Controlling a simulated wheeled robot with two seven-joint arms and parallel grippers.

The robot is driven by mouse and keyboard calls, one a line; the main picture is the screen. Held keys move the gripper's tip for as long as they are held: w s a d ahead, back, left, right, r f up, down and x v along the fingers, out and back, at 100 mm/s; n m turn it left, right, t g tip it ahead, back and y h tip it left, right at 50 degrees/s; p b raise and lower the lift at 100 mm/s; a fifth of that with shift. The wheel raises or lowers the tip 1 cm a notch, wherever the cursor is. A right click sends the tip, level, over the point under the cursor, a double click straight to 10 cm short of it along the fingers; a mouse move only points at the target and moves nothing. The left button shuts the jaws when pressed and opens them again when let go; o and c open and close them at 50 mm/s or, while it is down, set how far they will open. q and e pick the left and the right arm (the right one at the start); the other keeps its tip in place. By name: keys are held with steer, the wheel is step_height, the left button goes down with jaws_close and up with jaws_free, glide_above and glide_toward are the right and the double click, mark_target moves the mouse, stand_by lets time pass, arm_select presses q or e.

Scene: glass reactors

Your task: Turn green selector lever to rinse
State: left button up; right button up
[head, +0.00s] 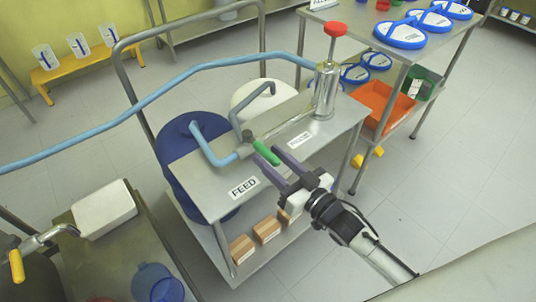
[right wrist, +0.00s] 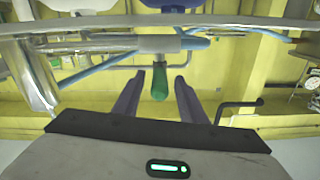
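The green selector lever (head: 266,153) sits on a valve on top of the steel trolley and points toward the lower right. It lies between the "FEED" label (head: 244,187) and a second, hard-to-read label (head: 300,138). My right gripper (head: 269,157) is open, with one finger on each side of the lever. In the right wrist view the green lever (right wrist: 159,84) stands between the two spread fingers, with visible gaps on both sides. My left gripper is not in view.
A steel cylinder with a red knob (head: 335,29) stands at the trolley's far right corner. Blue hoses (head: 205,72) and a steel rail (head: 128,78) rise beside the valve. Cardboard boxes (head: 267,230) sit on the lower shelf. The floor at right is mostly clear.

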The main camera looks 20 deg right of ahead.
steer(key=shift+x, duration=0.8)
jaws_close()
steer(key=shift+d, duration=0.15)
